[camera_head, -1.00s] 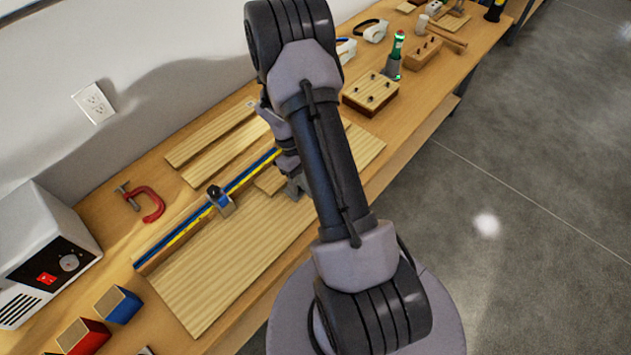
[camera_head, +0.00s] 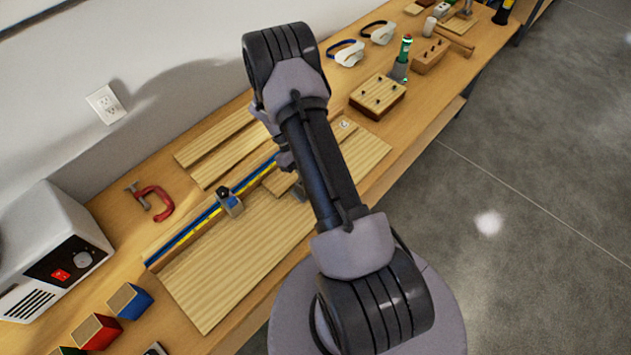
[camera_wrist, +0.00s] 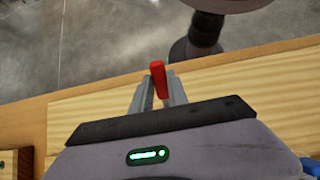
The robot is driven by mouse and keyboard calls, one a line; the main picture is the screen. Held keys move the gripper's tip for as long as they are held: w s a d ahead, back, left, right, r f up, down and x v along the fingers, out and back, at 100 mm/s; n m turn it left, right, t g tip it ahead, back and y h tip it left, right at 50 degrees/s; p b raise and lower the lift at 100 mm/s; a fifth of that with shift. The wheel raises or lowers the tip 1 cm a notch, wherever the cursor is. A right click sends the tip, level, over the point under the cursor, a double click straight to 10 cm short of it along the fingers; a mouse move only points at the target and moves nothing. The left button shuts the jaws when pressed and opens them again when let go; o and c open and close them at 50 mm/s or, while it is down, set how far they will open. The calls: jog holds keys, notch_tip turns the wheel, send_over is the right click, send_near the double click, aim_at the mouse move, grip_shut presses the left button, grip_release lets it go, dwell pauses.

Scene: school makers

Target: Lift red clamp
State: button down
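A red C-shaped clamp (camera_head: 158,205) lies on the workbench at the left of the head view, near the wall, apart from my arm. My gripper (camera_head: 300,190) is low over the pale board, mostly hidden behind my arm in the head view. In the wrist view my gripper (camera_wrist: 158,80) has its two grey fingers close against both sides of a narrow red piece (camera_wrist: 157,80). Only the upper part of this piece shows, so I cannot tell what it belongs to.
A blue and yellow bar clamp (camera_head: 200,228) lies along the pale board (camera_head: 235,265). A white power unit (camera_head: 45,235) and coloured boxes (camera_head: 130,300) stand at the left. A peg block (camera_head: 378,94) and goggles (camera_head: 346,53) are farther back.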

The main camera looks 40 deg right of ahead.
jog(key=c, duration=1.3)
grip_release()
jog(key=shift+w, duration=0.1)
jog(key=p+v, duration=0.3)
jog(key=v, duration=1.4)
jog(key=shift+w+r, duration=0.1)
jog(key=shift+r, duration=0.1)
